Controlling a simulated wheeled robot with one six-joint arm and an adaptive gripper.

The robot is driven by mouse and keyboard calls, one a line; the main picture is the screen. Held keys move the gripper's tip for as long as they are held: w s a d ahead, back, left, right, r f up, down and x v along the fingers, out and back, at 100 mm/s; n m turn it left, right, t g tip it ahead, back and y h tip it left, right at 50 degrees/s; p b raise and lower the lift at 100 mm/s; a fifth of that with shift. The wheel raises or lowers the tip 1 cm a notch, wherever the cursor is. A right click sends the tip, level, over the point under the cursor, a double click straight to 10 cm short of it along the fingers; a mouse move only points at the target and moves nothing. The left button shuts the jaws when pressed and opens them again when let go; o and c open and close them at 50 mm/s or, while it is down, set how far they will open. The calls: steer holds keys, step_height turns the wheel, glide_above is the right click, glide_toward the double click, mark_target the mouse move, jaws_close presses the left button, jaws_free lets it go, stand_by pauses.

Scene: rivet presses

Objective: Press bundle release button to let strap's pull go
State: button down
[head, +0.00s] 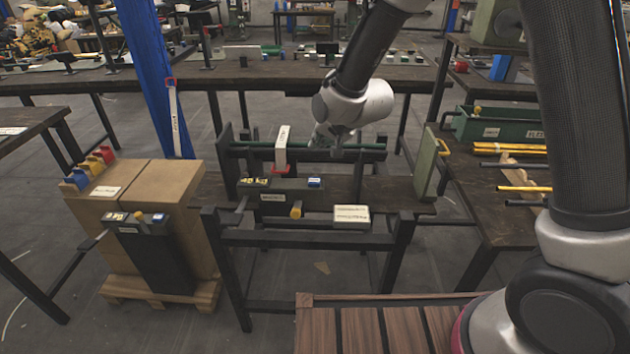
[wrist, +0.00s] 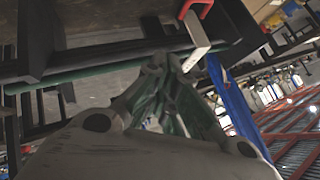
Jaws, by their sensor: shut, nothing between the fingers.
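On the middle bench, a pale strap (head: 281,150) with a red end at its foot passes around a green bar (head: 362,147). The strap also shows in the wrist view (wrist: 195,42), with a red part at its top. A dark control box (head: 280,190) in front of the strap has a blue button (head: 314,183) and a yellow knob (head: 296,210); its label is too small to read. My gripper (head: 328,141) is shut and empty, by the bar, right of the strap and behind the box. Its fingers (wrist: 165,72) point toward the bar in the wrist view.
A second dark box (head: 150,245) with a blue button and a yellow knob stands before cartons (head: 125,190) on a pallet at left. A blue post (head: 150,75) rises behind. A white sign (head: 351,214) lies on the bench's front. Rods (head: 510,150) lie on the right bench.

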mark_target(317, 179)
steer(key=shift+f, duration=4.45)
steer(key=shift+f, duration=0.1)
steer(key=shift+f, duration=0.3)
steer(key=shift+f, duration=0.5)
steer(key=shift+r, duration=0.95)
steer(key=shift+r, duration=2.5)
